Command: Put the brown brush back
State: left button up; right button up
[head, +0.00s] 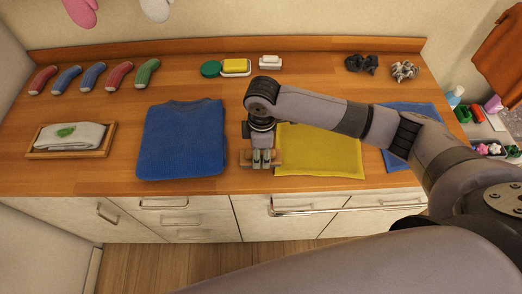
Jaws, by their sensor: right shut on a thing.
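My right gripper (262,158) points down over the front of the wooden counter, between the blue shirt and the yellow cloth. It is shut on the brown brush (276,159), whose brown ends stick out on both sides of the fingers. The fingers hide the brush's middle. I cannot tell whether the brush touches the counter. My left gripper is not in view.
A blue shirt (182,140) lies left of the gripper and a yellow cloth (325,155) right of it. A wooden tray (103,147) holds a folded cloth. Green, yellow and white items (235,66) stand at the back. The counter (190,85) is clear behind the shirt.

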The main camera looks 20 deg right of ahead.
aim_at(262, 152)
jog(key=shift+f, duration=0.1)
jog(key=shift+f, duration=0.15)
jog(key=o, duration=1.1)
jog(key=shift+d, duration=0.1)
notch_tip(262, 152, up, 12)
jog(key=b, duration=0.2)
jog(key=shift+r, duration=0.25)
